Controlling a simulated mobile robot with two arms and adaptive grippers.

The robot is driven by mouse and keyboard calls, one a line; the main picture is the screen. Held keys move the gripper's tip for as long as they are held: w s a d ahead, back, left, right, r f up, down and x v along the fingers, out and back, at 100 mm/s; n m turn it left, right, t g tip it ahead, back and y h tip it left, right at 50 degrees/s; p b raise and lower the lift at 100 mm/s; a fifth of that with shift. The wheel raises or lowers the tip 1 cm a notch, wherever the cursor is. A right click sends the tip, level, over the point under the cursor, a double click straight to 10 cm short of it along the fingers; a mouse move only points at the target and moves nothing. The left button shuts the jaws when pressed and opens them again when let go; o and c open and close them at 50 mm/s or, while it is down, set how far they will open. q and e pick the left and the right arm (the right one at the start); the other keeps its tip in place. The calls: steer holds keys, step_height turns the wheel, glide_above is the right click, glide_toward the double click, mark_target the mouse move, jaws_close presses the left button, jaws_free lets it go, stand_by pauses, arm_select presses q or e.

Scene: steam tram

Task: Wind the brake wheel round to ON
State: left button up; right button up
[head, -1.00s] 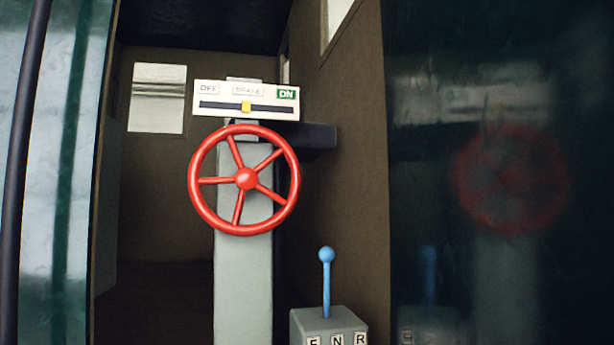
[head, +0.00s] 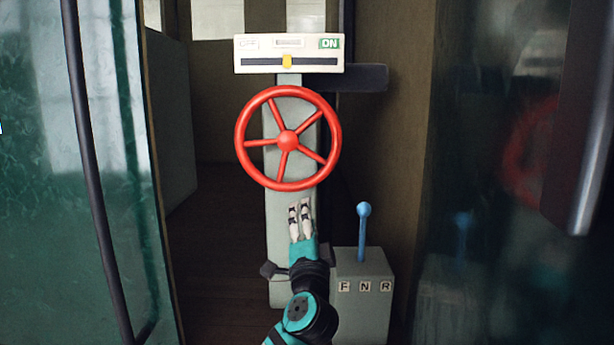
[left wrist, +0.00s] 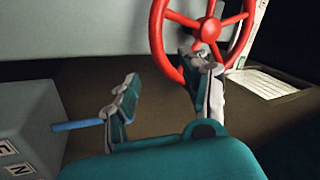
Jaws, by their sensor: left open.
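The red spoked brake wheel (head: 288,140) is mounted on a grey column (head: 280,215). It also shows in the left wrist view (left wrist: 207,30). My left gripper (head: 300,205) is open and empty, just below the wheel's lower rim in the head view. In the left wrist view, one finger of my left gripper (left wrist: 163,85) overlaps the rim; I cannot tell if it touches.
A grey box marked F, N, R (head: 362,290) with a blue-knobbed lever (head: 363,225) stands right of the column, close to my left arm. A dark green glossy panel (head: 110,200) with a black rail is at left. Dark glossy panelling (head: 490,220) is at right.

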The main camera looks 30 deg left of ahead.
mark_target(305, 187)
arm_select(q)
steer(key=p+x, duration=0.3)
steer(key=x, duration=0.9)
steer(key=shift+w+r+p, duration=0.1)
steer(key=shift+w+p, duration=0.15)
steer(key=shift+p, duration=0.1)
jaws_close()
